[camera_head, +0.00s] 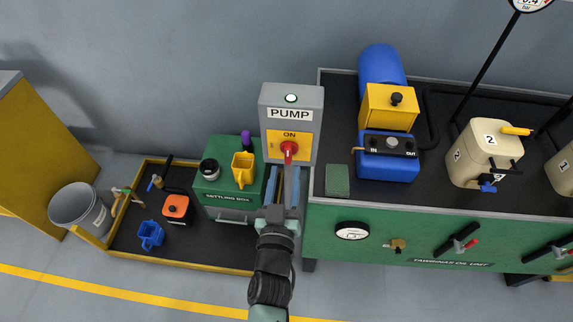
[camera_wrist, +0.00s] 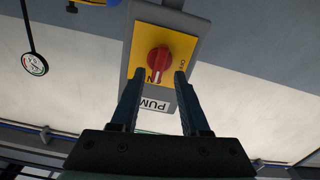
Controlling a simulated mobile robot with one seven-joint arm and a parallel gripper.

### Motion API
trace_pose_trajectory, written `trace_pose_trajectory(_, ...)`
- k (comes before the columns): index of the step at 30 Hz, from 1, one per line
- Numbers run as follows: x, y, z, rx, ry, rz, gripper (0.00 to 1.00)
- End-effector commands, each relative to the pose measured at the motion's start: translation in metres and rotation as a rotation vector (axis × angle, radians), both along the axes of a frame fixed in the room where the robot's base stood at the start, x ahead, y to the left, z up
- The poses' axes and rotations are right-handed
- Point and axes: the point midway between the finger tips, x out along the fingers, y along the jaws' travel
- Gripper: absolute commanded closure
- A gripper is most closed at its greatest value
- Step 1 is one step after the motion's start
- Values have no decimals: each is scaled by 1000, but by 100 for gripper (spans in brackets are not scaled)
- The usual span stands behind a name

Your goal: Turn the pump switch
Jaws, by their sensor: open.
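The pump switch is a red rotary knob (camera_head: 289,150) on a yellow plate (camera_head: 273,146). The plate is on a grey box labelled PUMP (camera_head: 307,96), with a lit green lamp (camera_head: 291,98) on top. In the wrist view the red knob (camera_wrist: 159,59) shows upside down, its white mark towards the ON lettering; an OFF label is at the side. My gripper (camera_head: 282,177) is open and empty just below the knob in the head view. In the wrist view my gripper's fingertips (camera_wrist: 158,76) are on either side of the knob, apparently short of it.
A green bench (camera_head: 430,240) at right carries a blue unit with a yellow box (camera_head: 388,107) and cream canisters (camera_head: 484,152). A green settling box (camera_head: 228,190) and a yellow-rimmed tray (camera_head: 190,264) are at left. A gauge (camera_wrist: 34,64) shows in the wrist view.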

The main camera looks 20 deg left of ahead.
Motion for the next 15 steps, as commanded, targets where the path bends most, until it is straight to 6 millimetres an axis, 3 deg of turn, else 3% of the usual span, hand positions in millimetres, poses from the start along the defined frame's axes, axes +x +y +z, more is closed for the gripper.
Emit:
trace_pose_trajectory(6, 27, 8, -1, 1, -1, 0, 54)
trace_pose_trajectory(15, 30, 8, 0, 0, 0, 0, 54)
